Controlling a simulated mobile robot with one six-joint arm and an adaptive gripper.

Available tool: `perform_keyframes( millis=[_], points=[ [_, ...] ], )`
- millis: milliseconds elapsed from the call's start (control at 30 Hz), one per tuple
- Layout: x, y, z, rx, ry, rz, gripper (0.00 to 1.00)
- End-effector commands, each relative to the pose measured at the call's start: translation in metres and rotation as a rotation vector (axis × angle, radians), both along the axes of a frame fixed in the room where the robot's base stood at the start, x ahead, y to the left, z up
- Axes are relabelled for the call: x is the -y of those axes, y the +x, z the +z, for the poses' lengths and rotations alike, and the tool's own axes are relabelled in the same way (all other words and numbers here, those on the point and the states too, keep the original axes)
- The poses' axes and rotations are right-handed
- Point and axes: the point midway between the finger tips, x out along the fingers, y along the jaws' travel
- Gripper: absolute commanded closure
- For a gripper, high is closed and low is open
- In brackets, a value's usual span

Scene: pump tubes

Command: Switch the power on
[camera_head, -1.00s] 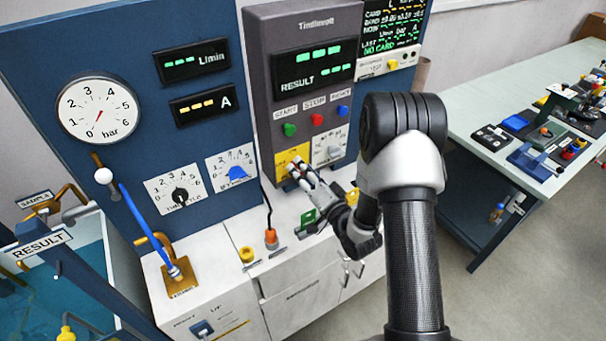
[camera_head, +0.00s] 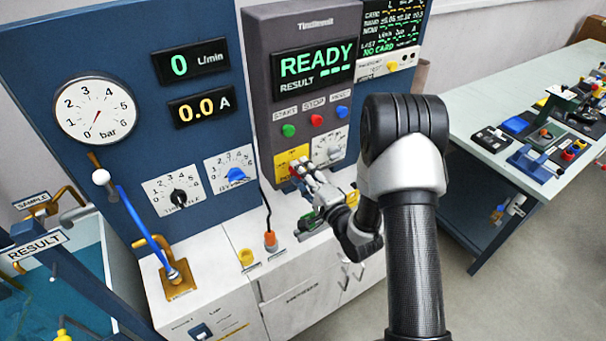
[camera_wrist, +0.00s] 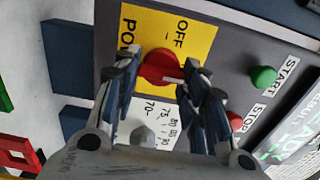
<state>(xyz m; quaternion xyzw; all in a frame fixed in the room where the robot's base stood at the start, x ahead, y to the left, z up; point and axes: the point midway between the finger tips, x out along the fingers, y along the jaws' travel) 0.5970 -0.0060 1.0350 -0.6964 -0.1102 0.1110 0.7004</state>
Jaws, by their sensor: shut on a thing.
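The red power knob (camera_wrist: 160,66) sits on a yellow plate (camera_wrist: 190,28) marked OFF and PO in the wrist view. My gripper (camera_wrist: 165,80) has its fingers on either side of the knob and is shut on it. In the head view my gripper (camera_head: 300,172) is at the yellow plate (camera_head: 287,158), low on the grey control box, and mostly hides the knob. The box's display (camera_head: 315,68) reads READY. The panel displays read 0 L/min (camera_head: 190,63) and 0.0 A (camera_head: 201,106).
Green START (camera_head: 289,130), red STOP (camera_head: 316,120) and blue (camera_head: 342,112) buttons sit above the gripper. A dial (camera_head: 330,148) is right of the yellow plate. An orange plug (camera_head: 270,240) with a cable stands on the white cabinet. A bench (camera_head: 470,120) is at right.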

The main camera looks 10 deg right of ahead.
Motion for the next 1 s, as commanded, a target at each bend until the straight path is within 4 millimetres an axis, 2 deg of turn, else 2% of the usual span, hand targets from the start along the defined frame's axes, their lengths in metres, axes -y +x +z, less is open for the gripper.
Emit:
perform_keyframes(
  millis=[433,467,500,767,1000],
  points=[
    [-0.0002,0.0003,0.0006,-0.001,0.011,0.001,0.85],
    [-0.0002,0.0003,0.0005,-0.001,0.011,0.001,0.60],
    [-0.0002,0.0003,0.0006,-0.001,0.011,0.001,0.57],
    [-0.0002,0.0002,0.0003,-0.002,0.010,0.000,0.40],
    [0.0000,0.0001,0.0001,-0.002,0.010,0.000,0.40]
  ],
)
